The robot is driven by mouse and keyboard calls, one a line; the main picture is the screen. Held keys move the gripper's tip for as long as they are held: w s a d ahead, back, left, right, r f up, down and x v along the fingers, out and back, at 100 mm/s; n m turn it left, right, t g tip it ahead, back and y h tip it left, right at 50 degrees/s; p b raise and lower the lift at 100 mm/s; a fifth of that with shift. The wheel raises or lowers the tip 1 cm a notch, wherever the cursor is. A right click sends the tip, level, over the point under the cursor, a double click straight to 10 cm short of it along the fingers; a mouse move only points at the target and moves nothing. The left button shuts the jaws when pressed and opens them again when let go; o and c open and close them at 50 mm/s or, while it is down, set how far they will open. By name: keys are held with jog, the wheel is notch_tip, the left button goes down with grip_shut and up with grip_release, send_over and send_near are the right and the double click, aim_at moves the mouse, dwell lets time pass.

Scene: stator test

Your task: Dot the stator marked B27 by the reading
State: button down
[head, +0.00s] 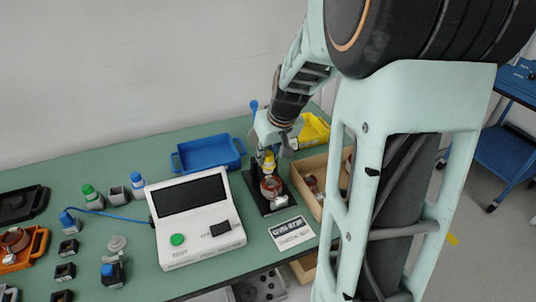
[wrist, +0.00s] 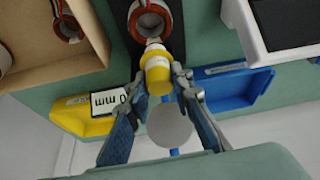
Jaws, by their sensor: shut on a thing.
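My gripper (wrist: 158,88) is shut on a yellow dotting bottle (wrist: 157,72) with a pale tip. The bottle also shows below my gripper in the head view (head: 269,161). Its tip is at the near rim of a copper-wound stator (wrist: 151,21); I cannot tell whether they touch. That stator sits on a black stand (head: 253,188) in the head view. No B27 mark is legible on it. The white tester (head: 168,240) stands to the left, with a dark screen (head: 190,195) showing no legible reading and a green button.
A wooden box (head: 308,207) with more stators stands right of the stand. A yellow bin (head: 313,131) and a blue bin (head: 208,153) lie behind. A printed card (head: 291,232) lies in front. An orange tray (head: 38,243), bottles and small blocks crowd the left.

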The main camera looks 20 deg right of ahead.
jog(key=shift+f, duration=0.35)
jog(key=shift+r, duration=0.1)
jog(key=shift+r+p, duration=1.9)
jog(key=shift+r, duration=1.05)
